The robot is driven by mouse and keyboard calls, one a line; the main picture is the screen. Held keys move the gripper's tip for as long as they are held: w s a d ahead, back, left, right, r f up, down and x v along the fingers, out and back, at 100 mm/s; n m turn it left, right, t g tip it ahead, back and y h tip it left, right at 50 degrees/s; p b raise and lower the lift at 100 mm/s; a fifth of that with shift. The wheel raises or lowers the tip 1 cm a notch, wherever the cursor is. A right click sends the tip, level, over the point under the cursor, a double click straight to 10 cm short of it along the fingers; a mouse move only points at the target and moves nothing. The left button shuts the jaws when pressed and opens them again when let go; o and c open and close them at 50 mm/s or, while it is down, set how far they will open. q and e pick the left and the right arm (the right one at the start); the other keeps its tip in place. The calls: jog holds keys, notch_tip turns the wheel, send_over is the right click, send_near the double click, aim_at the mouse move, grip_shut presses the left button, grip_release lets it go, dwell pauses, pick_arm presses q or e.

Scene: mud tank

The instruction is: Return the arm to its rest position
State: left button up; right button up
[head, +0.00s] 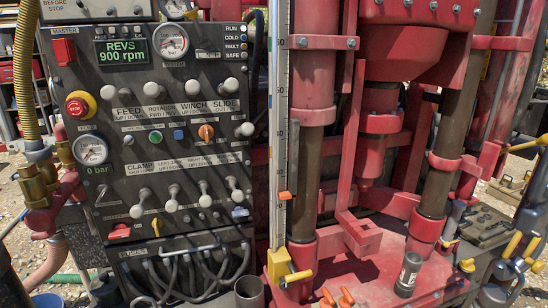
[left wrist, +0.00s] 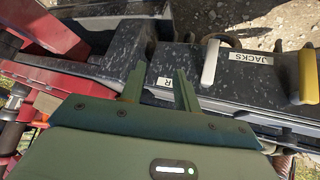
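My left gripper (left wrist: 159,84) shows in the left wrist view with its two green fingers apart and nothing held between them. Behind the gap is a dark speckled surface with a small white label marked R (left wrist: 165,82). A white-capped lever (left wrist: 210,62) stands to the right of the fingers, apart from them, beside a JACKS label (left wrist: 251,58). A yellow-capped lever (left wrist: 307,75) is further right. I cannot make out either gripper in the head view. My right gripper is not in view.
The control panel (head: 130,165) fills the left of the head view, with several levers, a gauge (head: 90,150) and a red stop button (head: 77,106). Red rig columns (head: 313,80) stand in the middle. A dark cylinder (head: 408,273) stands on the red deck. Hoses (head: 190,270) hang below the panel.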

pick_arm(q)
jog(key=s+a+f+m+g+b, duration=0.1)
jog(key=s+f, duration=0.4)
jog(key=s, duration=0.6)
jog(key=s+a+f+m+g+y+b, duration=0.1)
jog(key=s+a+f+g+b, duration=0.2)
jog(key=s+a+f, duration=0.3)
jog(key=s+a+f+g+y+b, duration=0.1)
jog(key=s+a+f, duration=0.3)
jog(key=s, duration=1.3)
notch_tip(320, 180, down, 2)
jog(key=shift+f+m+g+b, duration=0.25)
jog(key=shift+m+g+b, duration=0.15)
jog(key=shift+g+b, duration=0.4)
